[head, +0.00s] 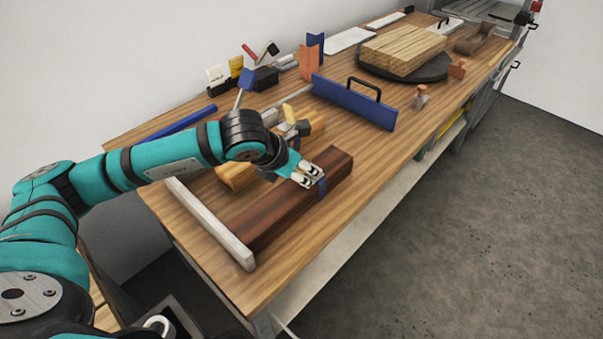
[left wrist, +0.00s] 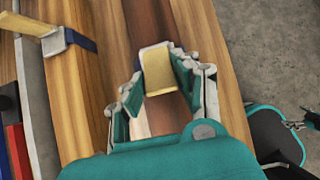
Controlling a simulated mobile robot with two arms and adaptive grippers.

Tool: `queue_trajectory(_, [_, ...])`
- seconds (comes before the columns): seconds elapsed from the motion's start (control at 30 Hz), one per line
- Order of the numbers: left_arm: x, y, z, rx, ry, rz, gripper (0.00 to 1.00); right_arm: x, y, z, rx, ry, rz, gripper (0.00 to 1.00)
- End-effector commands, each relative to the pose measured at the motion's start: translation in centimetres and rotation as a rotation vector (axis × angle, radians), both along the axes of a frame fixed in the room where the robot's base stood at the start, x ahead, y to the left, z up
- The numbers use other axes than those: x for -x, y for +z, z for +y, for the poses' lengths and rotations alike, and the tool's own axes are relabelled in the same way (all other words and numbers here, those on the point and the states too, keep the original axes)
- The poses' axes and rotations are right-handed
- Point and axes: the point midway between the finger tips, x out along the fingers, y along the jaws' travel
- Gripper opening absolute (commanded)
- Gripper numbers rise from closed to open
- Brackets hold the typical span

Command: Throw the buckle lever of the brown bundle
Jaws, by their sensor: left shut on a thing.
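The brown bundle (head: 290,207) is a long dark-wood block lying near the front edge of the bench, with a blue strap (head: 322,188) around it. My left gripper (head: 308,176) is over the strap. In the left wrist view the brown bundle (left wrist: 149,28) runs under the gripper (left wrist: 165,72), whose fingers are on both sides of a brass-yellow buckle lever (left wrist: 158,75). The gripper is shut on this lever. The fingers hide most of the buckle in the head view. Small dark jaw-like parts at the right of the wrist view may be my right gripper (left wrist: 299,123).
A pale bar (head: 210,222) lies at the near end of the bundle. A lighter yellow bundle (head: 237,175) is behind it, partly hidden by my arm. A blue panel with a black handle (head: 353,102) stands farther along. Bare bench (head: 375,165) lies to the right.

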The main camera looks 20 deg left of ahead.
Motion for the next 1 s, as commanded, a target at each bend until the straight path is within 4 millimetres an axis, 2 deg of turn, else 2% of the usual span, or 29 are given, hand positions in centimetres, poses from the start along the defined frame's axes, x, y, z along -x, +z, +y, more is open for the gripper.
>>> queue_trajectory(0.13, [0.0,0.2,0.0,0.000,-0.001,-0.002,0.00,0.0,0.1,0.0,0.000,0.000,0.000,0.98])
queue_trajectory(0.17, [0.0,0.2,0.0,0.000,-0.001,-0.002,0.32,0.0,0.1,0.0,0.000,0.000,0.000,0.98])
queue_trajectory(0.33, [0.0,0.1,0.0,0.000,-0.001,-0.001,0.54,0.0,0.1,0.0,0.000,0.000,0.000,0.98])
queue_trajectory(0.67, [0.2,0.4,0.1,-0.001,-0.001,0.000,0.54,0.1,0.1,-0.3,0.003,0.001,0.001,0.98])
queue_trajectory(0.83, [1.5,2.3,0.6,-0.003,-0.001,-0.003,0.54,0.1,0.1,-0.1,0.001,0.001,0.001,0.98])
queue_trajectory(1.0, [3.5,5.3,1.4,-0.002,0.000,-0.005,0.54,0.0,0.1,-0.1,0.001,0.000,0.001,0.98])
